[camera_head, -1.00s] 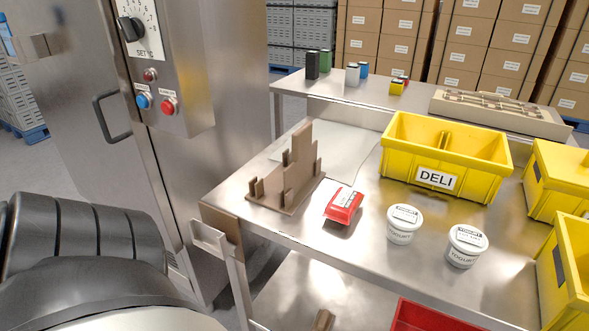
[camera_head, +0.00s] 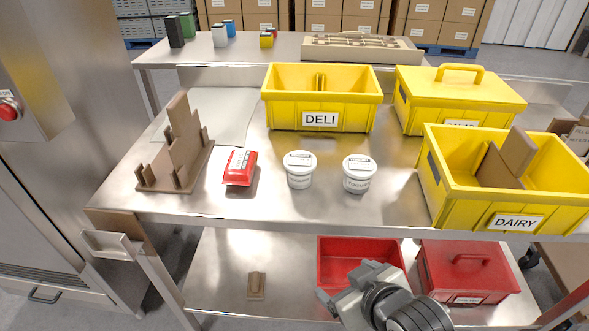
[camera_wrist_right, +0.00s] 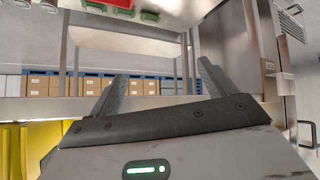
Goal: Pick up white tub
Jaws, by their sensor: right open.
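Two white tubs with yogurt labels stand upright on the steel table: the left white tub (camera_head: 299,170) and the right white tub (camera_head: 359,175), a small gap apart. My right gripper (camera_head: 342,285) is low at the front, below the tabletop's front edge and in front of the red bin. It is apart from both tubs. In the right wrist view its two fingers (camera_wrist_right: 161,76) are spread with nothing between them, and no tub shows there. My left gripper is not in view.
A red pack (camera_head: 240,167) lies left of the tubs, beside a brown stepped holder (camera_head: 178,150). Yellow bins stand behind and right: the DELI bin (camera_head: 320,121) and the DAIRY bin (camera_head: 455,212). A red bin (camera_head: 338,245) sits on the lower shelf.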

